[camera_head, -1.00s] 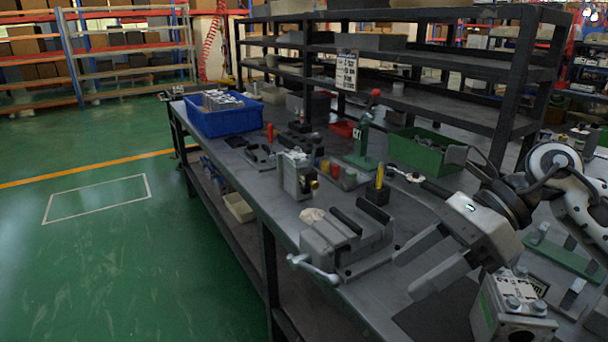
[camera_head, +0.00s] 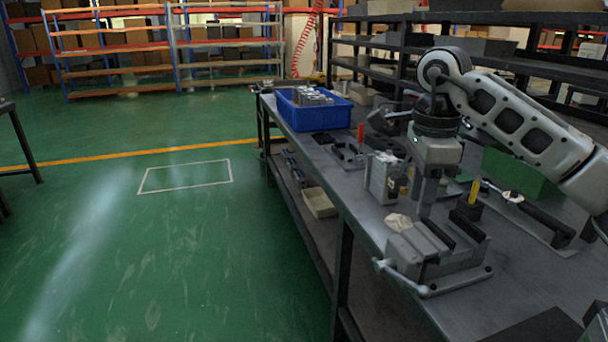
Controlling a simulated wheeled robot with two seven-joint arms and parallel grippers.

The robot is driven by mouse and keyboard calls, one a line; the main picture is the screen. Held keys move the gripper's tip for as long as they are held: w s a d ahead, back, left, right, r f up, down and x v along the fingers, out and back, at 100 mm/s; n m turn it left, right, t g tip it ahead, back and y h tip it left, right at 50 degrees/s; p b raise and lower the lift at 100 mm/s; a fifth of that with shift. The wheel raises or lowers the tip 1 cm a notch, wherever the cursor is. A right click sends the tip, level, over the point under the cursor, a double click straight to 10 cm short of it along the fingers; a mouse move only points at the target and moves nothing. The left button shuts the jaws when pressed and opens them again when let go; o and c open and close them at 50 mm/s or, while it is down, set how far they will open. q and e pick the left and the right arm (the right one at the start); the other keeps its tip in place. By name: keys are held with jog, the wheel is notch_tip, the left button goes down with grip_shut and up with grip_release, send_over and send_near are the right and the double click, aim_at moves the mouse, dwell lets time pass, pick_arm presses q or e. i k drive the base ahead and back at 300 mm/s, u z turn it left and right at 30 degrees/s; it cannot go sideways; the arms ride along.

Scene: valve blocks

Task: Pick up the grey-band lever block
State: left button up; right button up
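A metallic block (camera_head: 380,178) stands upright on the workbench, left of my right gripper. Its band colour is too small to make out, so I cannot tell if it is the grey-band lever block. My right gripper (camera_head: 426,210) points down just above the grey vise, to the right of this block and apart from it. Its fingers show nearly edge-on, so I cannot see their gap; no held object shows. Another block (camera_head: 598,326) is cut off at the bottom right corner. My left gripper is out of view.
The grey vise (camera_head: 455,268) with its handle sits at the front of the bench. A blue bin (camera_head: 312,116) holds metal parts at the back. A black holder with a yellow-handled tool (camera_head: 475,190) and a green bin (camera_head: 515,172) stand to the right.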

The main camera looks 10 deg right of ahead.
aim_at(381, 180)
jog(key=u, duration=0.2)
jog(key=i, duration=3.35)
jog(key=z, duration=2.6)
